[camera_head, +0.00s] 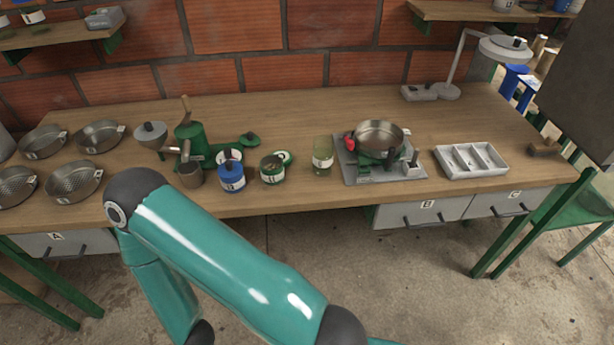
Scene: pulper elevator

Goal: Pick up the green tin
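The green tin (272,171) stands upright on the wooden workbench, near its front edge and left of the middle. It has a pale label on its front, and its top looks open. A green round piece, perhaps its lid, lies just behind it on the right. A blue tin (231,178) stands close on its left, and a greenish glass jar (322,154) stands on its right. One of my teal arms crosses the lower left foreground, in front of the bench. Neither of my grippers shows in this view.
A green hand grinder (190,139) stands behind and left of the tins. Several metal pans lie at the left. A scale (352,171) with a metal pan on top (380,135) and a white divided tray (447,165) are to the right. Bench drawers (423,211) face the front.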

